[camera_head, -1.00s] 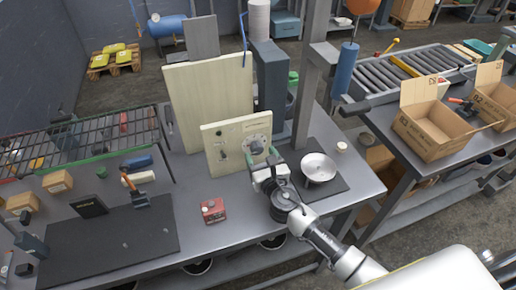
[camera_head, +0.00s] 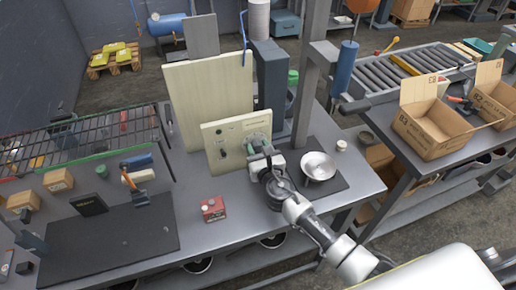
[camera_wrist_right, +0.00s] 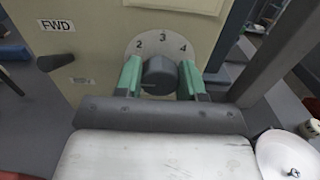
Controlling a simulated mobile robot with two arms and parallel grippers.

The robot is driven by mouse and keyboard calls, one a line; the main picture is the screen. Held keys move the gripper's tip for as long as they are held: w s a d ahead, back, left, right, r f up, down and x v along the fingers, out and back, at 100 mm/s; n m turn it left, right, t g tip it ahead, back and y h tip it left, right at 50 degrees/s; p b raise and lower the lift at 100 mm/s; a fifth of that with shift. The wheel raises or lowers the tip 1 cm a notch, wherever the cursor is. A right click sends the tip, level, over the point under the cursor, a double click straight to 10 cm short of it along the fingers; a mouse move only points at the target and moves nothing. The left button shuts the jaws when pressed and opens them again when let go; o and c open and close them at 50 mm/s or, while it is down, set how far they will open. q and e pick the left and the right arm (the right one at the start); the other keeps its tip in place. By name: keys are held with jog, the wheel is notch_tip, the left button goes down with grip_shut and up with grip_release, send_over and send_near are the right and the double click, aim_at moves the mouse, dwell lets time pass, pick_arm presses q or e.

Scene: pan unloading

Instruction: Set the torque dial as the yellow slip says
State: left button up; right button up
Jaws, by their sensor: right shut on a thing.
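The torque dial is a dark round knob (camera_wrist_right: 159,75) on a pale round scale plate (camera_wrist_right: 133,47) marked 2, 3 and 4 in the right wrist view. It sits on the cream control panel (camera_head: 217,153), where my gripper partly covers it in the head view. My right gripper (camera_wrist_right: 160,78) has its green fingers on both sides of the knob, shut on it. In the head view the right gripper (camera_head: 257,150) reaches the panel's right side. The knob's pointer cannot be made out. A pale slip (camera_wrist_right: 185,4) shows above the dial, its writing unreadable. My left gripper is not in view.
A dark lever (camera_wrist_right: 56,61) by a FWD label (camera_wrist_right: 56,25) is left of the dial. A metal bowl (camera_head: 319,166) on a dark mat stands right of my gripper. A red box (camera_head: 213,209) lies in front of the panel. A grey post (camera_head: 306,90) rises behind.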

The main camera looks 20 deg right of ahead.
jog(key=m+b, duration=0.2)
jog(key=m, duration=0.2)
jog(key=shift+d+f+m, duration=0.1)
jog(key=shift+f+m, duration=0.05)
jog(key=shift+m, duration=0.15)
jog(key=m+b, duration=0.1)
jog(key=m, duration=0.3)
jog(key=shift+m, duration=0.3)
jog(key=m+b, duration=0.1)
jog(key=m, duration=0.3)
jog(key=shift+f+b, duration=0.1)
jog(key=shift+b, duration=0.2)
jog(key=shift+d+m+b, duration=0.1)
jog(key=shift+m+b, duration=0.2)
jog(key=shift+m, duration=2)
jog(key=o, duration=0.9)
